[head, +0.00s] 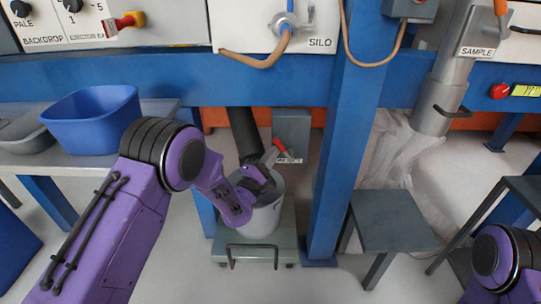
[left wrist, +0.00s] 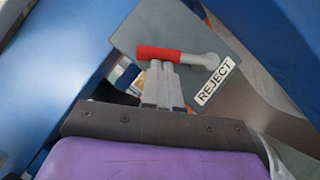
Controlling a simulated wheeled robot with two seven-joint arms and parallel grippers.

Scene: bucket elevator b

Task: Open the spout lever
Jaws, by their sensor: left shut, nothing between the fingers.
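A small lever with a red handle (head: 279,145) sits on a grey box (head: 291,128) labelled REJECT, beside the dark spout pipe (head: 245,135). In the left wrist view the red handle (left wrist: 158,53) lies nearly level, its grey pivot to the right above the REJECT label (left wrist: 214,82). My left gripper (head: 267,160) is shut and empty, close to the lever. In the left wrist view its fingertips (left wrist: 162,68) overlap the handle's lower edge; I cannot tell whether they touch it. My right arm shows at the lower right edge, but its gripper is out of view.
A pale bucket (head: 262,218) stands on a grey wheeled platform (head: 280,242) below the spout, partly behind my left gripper. A blue post (head: 341,140) stands just right of it. A blue tub (head: 93,120) sits on the left bench. A grey stool (head: 393,222) stands to the right.

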